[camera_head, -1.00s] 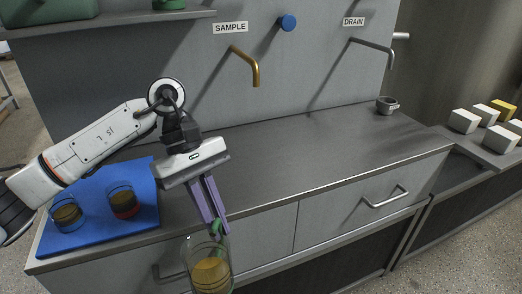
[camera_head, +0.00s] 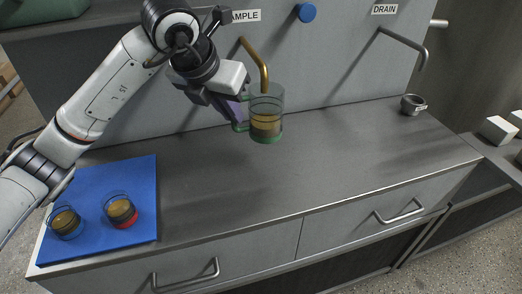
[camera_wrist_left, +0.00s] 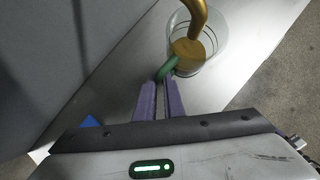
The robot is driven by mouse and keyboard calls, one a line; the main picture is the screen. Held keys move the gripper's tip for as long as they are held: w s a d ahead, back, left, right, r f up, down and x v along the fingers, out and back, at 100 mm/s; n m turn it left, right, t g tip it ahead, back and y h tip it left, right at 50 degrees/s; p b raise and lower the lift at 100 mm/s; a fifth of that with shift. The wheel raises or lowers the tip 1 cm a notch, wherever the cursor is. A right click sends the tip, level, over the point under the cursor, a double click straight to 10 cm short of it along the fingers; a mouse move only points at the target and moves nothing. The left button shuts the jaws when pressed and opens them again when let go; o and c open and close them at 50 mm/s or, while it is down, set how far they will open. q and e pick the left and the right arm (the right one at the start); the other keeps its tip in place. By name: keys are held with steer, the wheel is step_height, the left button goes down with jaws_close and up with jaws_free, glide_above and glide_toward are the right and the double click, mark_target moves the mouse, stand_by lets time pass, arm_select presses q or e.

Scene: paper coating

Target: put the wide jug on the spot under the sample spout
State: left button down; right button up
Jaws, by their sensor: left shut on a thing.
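The wide jug (camera_head: 266,118) is clear, with a green base, a green handle and amber liquid inside. My left gripper (camera_head: 239,124) is shut on its green handle (camera_wrist_left: 167,68); the purple fingers (camera_wrist_left: 159,98) show in the left wrist view. The jug is upright at the back of the counter, by the golden sample spout (camera_head: 259,66). In the left wrist view the spout (camera_wrist_left: 194,18) overlaps the jug's mouth (camera_wrist_left: 222,45). I cannot tell whether the base touches the counter. The spot under the spout is hidden. My right gripper is out of view.
A blue mat (camera_head: 90,185) at the left bears two glass vessels with amber liquid, one (camera_head: 121,211) with a red base. A grey cup (camera_head: 412,105) stands near the drain spout (camera_head: 408,42). The middle of the counter (camera_head: 300,175) is clear.

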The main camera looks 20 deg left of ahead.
arm_select(q)
steer(key=f, duration=0.9)
steer(key=shift+a+f, duration=0.2)
steer(key=shift+f, duration=0.05)
steer(key=c, duration=1.9)
jaws_free()
steer(key=shift+o, duration=0.3)
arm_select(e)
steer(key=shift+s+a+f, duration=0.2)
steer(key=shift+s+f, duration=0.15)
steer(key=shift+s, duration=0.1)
arm_select(q)
steer(key=shift+r, duration=0.1)
steer(key=v, duration=1.1)
steer(key=shift+s+r, duration=0.2)
steer(key=shift+r, duration=0.15)
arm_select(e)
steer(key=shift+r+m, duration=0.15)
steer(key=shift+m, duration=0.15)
arm_select(q)
steer(key=shift+d, duration=0.1)
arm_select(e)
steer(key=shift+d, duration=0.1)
